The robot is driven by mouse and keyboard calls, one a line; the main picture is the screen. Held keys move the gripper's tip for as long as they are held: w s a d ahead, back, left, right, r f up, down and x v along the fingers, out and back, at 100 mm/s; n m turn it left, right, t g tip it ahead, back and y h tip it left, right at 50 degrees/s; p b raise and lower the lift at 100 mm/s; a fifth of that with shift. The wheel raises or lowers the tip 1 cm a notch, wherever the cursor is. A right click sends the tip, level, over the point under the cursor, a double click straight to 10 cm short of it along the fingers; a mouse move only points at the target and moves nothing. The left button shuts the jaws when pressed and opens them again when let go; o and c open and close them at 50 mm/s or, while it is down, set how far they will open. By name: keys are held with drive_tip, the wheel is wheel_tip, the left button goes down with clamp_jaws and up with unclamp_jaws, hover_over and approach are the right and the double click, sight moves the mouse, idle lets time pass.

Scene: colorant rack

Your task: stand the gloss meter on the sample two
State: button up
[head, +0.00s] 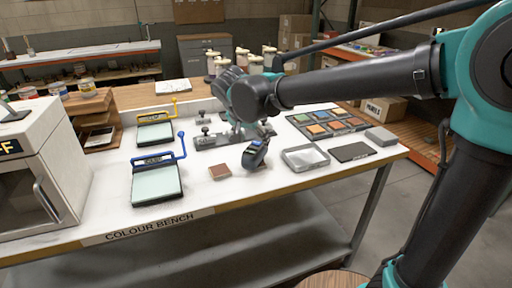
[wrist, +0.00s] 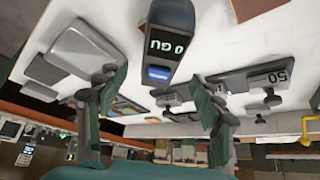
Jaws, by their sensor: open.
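The gloss meter (head: 256,153) is a dark rounded device on the front middle of the bench, looking tilted in the head view. In the wrist view the gloss meter (wrist: 172,30) shows a "0 GU" display at its near end. My gripper (head: 262,129) is just behind and above it, partly hidden by my arm. In the wrist view my gripper (wrist: 160,82) is open, its fingers spread either side of the meter's near end, with gaps. A small brown tile (head: 220,172) lies left of the meter. I cannot tell which piece is sample two.
Two drawdown plates (head: 157,185) with blue and yellow handles lie left. A dark fixture (head: 212,141) stands behind the tile. A white oven (head: 40,150) fills the left.

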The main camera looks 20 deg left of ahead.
drive_tip(key=shift+v, duration=2.3)
